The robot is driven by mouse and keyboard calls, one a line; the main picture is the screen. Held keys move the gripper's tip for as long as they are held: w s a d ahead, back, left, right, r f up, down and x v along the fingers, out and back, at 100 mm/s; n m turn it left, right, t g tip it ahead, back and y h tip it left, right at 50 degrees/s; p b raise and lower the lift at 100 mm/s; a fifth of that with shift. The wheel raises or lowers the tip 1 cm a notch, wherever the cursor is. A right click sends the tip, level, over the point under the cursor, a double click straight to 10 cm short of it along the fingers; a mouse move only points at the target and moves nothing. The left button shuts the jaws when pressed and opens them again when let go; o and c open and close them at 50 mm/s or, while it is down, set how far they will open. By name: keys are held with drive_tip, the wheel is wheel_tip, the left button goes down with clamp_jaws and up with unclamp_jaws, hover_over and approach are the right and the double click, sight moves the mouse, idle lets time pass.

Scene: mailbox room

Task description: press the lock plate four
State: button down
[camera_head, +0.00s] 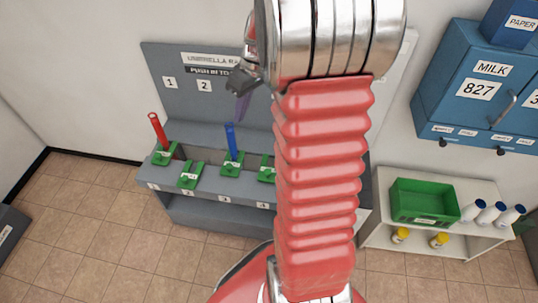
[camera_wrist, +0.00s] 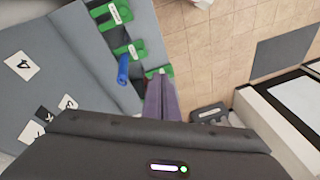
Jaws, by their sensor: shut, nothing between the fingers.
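The grey umbrella rack (camera_head: 219,213) stands against the wall with numbered green lock plates along its top. Plate four (camera_head: 267,174) is partly hidden behind my red arm in the head view. A blue umbrella (camera_head: 231,142) stands at plate three (camera_head: 231,168), and a red one (camera_head: 158,132) at plate one. My gripper (camera_head: 241,118) is shut and empty, its purple fingers pointing down above the rack. In the wrist view the shut fingers (camera_wrist: 160,85) overlap one green plate (camera_wrist: 157,72); contact cannot be told. The blue umbrella (camera_wrist: 123,68) shows left of them.
The back panel (camera_wrist: 40,60) of the rack rises close beside my gripper. A white shelf (camera_head: 425,182) with a green bin (camera_head: 424,202) and bottles stands at the right, below blue mailboxes (camera_head: 480,75). Tiled floor (camera_head: 110,225) is clear at the front left.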

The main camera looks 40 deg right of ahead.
drive_tip(key=s+d+f+y, duration=0.1)
drive_tip(key=s+d+f, duration=0.1)
drive_tip(key=d+f, duration=0.8)
drive_tip(key=s+d+f+n+t+y, duration=0.1)
drive_tip(key=s+d+f+y, duration=0.1)
drive_tip(key=d+f, duration=0.9)
wheel_tip(320, 180, down, 4)
drive_tip(key=shift+s+t+y, duration=0.3)
drive_tip(key=shift+s, duration=0.1)
drive_tip(key=x, duration=0.3)
drive_tip(key=a+x, duration=0.1)
drive_tip(key=x, duration=0.7)
drive_tip(key=shift+s+a+r, duration=0.25)
drive_tip(key=shift+s+a, duration=0.1)
drive_tip(key=shift+s, duration=0.05)
drive_tip(key=shift+s+a+f, duration=0.1)
drive_tip(key=shift+s+a, duration=0.05)
drive_tip(key=shift+a, duration=0.6)
